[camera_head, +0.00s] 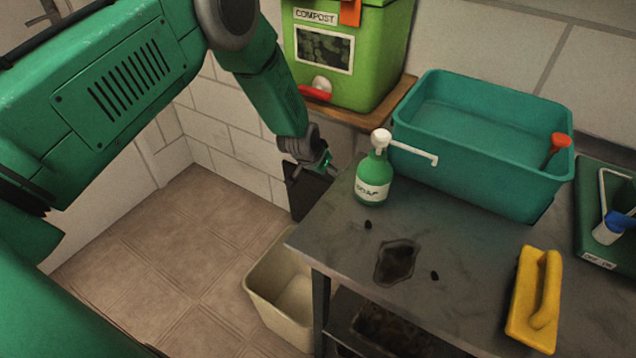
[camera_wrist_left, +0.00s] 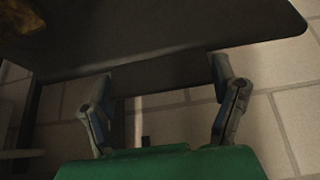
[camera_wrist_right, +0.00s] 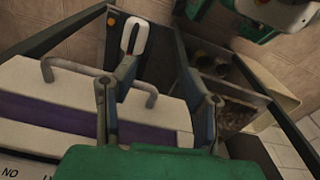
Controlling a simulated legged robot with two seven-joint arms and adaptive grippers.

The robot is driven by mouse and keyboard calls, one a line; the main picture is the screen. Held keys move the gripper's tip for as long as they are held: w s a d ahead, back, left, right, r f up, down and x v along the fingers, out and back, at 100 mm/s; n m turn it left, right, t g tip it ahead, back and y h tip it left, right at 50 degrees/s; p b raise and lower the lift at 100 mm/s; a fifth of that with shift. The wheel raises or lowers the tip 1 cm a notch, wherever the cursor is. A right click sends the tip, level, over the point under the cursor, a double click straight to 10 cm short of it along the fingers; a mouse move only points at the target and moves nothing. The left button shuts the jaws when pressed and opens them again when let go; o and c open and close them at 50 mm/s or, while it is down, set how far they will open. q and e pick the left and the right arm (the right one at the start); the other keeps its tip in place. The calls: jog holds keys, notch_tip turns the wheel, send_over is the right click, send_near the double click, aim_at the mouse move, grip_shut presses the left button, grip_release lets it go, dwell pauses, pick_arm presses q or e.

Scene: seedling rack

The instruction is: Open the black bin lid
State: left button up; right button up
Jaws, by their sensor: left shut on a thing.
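In the head view, the black bin (camera_head: 306,194) shows as a dark panel between the white wall and the table's left corner; the table hides most of it. My left gripper (camera_head: 318,166) is at the panel's top edge. In the left wrist view a broad dark panel, likely the black lid (camera_wrist_left: 150,38), fills the top, and my left gripper (camera_wrist_left: 168,82) has a finger on each side of a dark part of it. The lid's angle is hard to tell. My right gripper (camera_wrist_right: 160,75) is open, with fingers wide apart and nothing clearly between them.
The table (camera_head: 330,235) carries a green soap bottle (camera_head: 373,180), a teal basin (camera_head: 480,185) and a yellow tool (camera_head: 535,300). A beige bin (camera_head: 262,290) stands on the floor at its left end. A green compost box (camera_head: 385,60) is behind. The tiled floor at left is clear.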

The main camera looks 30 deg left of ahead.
pick_arm(q)
jog(key=shift+w+d+f, duration=0.15)
jog(key=shift+w+f, duration=0.1)
jog(key=shift+w, duration=0.6)
jog(key=shift+c, duration=0.2)
jog(key=o, duration=1.6)
jog(key=shift+f, duration=0.1)
jog(key=shift+o, duration=0.2)
jog(key=shift+w, duration=0.15)
jog(key=v, duration=1.1)
jog(key=shift+r, duration=0.4)
